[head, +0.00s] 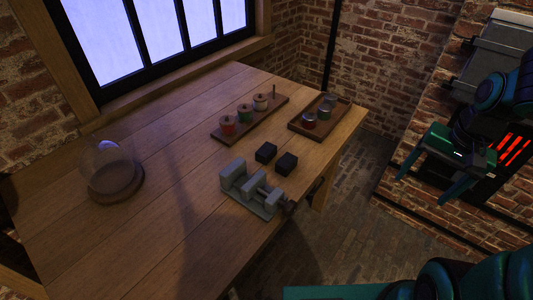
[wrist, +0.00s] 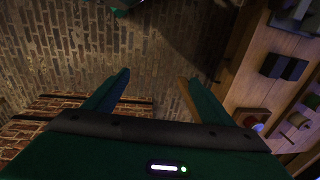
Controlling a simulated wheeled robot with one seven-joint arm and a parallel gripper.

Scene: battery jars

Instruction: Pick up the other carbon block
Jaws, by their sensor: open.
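Two black carbon blocks sit side by side on the wooden table (head: 160,150): one at the back left (head: 265,152), the other at the front right (head: 287,164). They stand a small gap apart, between the grey vise and the jar rack. The wrist view also shows the blocks (wrist: 283,67) at its right edge, dim and tilted. My gripper (head: 436,188) is at the right of the head view, off the table and in front of the brick wall. Its fingers are spread and empty; they also show in the wrist view (wrist: 154,76), over the floor.
The grey vise (head: 240,186) stands close in front of the blocks. Behind them are a wooden rack (head: 218,139) with spools or jars and a tray (head: 338,122) with jars. A glass dome (head: 108,165) stands at the left. A glowing red grille (head: 513,148) is near my gripper.

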